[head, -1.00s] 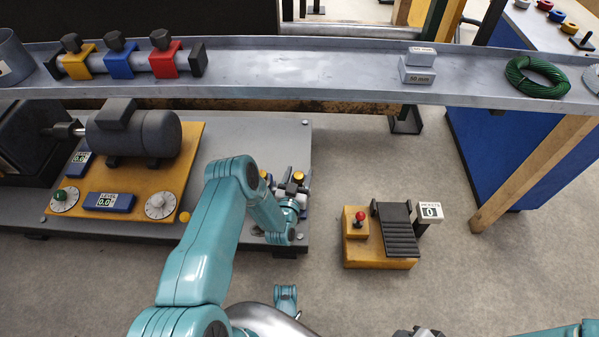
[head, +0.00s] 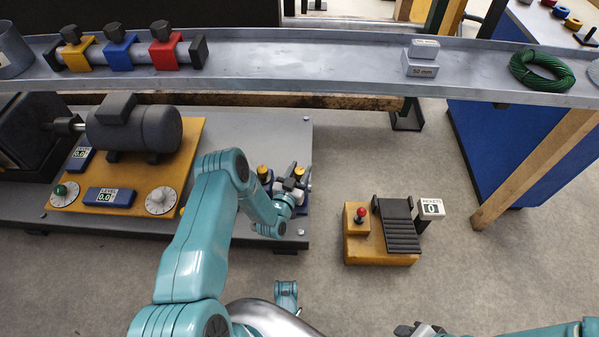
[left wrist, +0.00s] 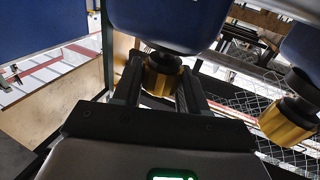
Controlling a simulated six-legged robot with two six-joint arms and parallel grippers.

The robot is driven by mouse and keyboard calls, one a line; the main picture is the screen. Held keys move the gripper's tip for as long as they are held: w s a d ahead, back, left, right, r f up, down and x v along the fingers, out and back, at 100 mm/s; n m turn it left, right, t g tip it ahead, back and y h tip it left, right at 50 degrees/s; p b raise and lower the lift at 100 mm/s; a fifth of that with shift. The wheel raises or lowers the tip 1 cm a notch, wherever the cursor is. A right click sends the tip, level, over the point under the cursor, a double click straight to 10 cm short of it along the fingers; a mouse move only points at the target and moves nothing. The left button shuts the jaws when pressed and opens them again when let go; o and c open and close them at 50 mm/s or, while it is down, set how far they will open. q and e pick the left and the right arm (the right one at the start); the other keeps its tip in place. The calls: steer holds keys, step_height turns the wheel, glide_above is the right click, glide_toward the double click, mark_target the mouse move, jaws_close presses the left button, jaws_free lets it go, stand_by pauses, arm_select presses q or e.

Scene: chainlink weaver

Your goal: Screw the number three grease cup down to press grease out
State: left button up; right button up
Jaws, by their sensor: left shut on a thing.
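In the left wrist view a yellow ribbed grease cup (left wrist: 162,78) with a dark collar sits between the fingers of my left gripper (left wrist: 160,88), which is shut on it, below a blue block (left wrist: 165,18). A second yellow cup (left wrist: 288,121) hangs apart at the right, under another blue block. No number is readable on either. In the head view my left gripper (head: 293,188) is at the small fittings on the right end of the grey bench, partly hidden by my arm. Yellow caps (head: 263,171) show there. My right gripper (head: 418,329) shows only partly at the bottom edge.
The grey bench (head: 245,135) carries a motor (head: 134,128) on a yellow base with dials. A grey rail shelf (head: 300,68) runs across above it. A yellow pedal box (head: 378,246) with a red-knobbed lever stands on the floor to the right. Floor between is clear.

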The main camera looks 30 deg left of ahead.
arm_select(q)
steer(key=m+h+b, duration=0.1)
steer(key=m+h, duration=0.1)
steer(key=h, duration=0.1)
steer(key=m+h+b, duration=0.1)
steer(key=h+b, duration=0.1)
steer(key=h, duration=0.1)
steer(key=shift+a+f+m, duration=0.1)
steer(key=shift+f+m, duration=0.05)
steer(key=shift+m, duration=0.25)
steer(key=shift+m+h+b, duration=0.35)
steer(key=shift+m+h, duration=0.15)
steer(key=shift+h, duration=0.4)
steer(key=shift+m+h, duration=0.6)
steer(key=shift+h, duration=0.2)
arm_select(e)
steer(key=shift+t, duration=0.6)
steer(key=w+f, duration=0.3)
steer(key=f, duration=0.1)
steer(key=shift+d+f, duration=0.1)
steer(key=shift+d, duration=0.2)
arm_select(q)
steer(key=shift+g, duration=0.3)
arm_select(e)
steer(key=shift+w, duration=0.1)
arm_select(q)
steer(key=o, duration=0.9)
